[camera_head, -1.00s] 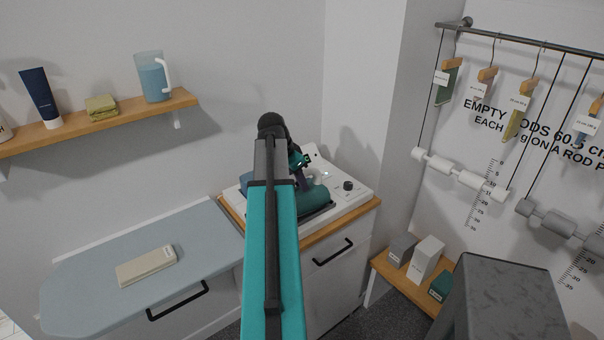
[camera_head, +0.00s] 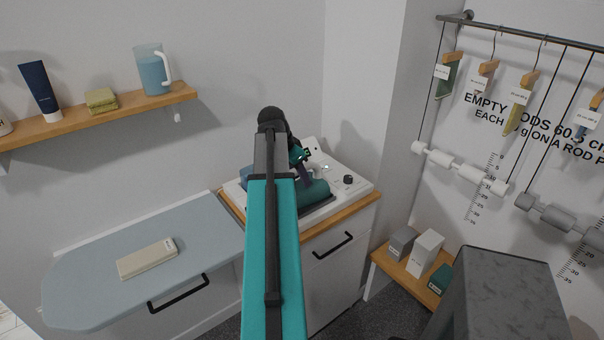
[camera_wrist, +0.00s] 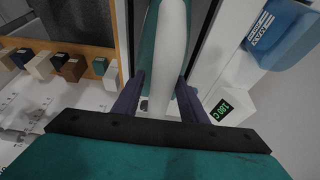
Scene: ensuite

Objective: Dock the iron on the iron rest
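The iron has a teal body (camera_head: 314,193) and a white handle (camera_wrist: 166,55). It is at the dark-edged rest (camera_head: 318,210) on the white station (camera_head: 358,188); my arm hides part of it, so I cannot tell how fully it is seated. My gripper (camera_wrist: 160,82) has its two purple fingers on either side of the white handle. A narrow teal gap shows between the left finger and the handle, and the right finger looks close to or against it. In the head view my gripper (camera_head: 306,172) is just above the iron, largely hidden by my arm.
A blue tank (camera_wrist: 285,32) and a display reading 180 C (camera_wrist: 225,108) are beside the iron. A blue-grey ironing board (camera_head: 100,250) with a beige block (camera_head: 147,258) lies left. A low wooden shelf (camera_head: 408,275) with small boxes stands right, below hanging rods.

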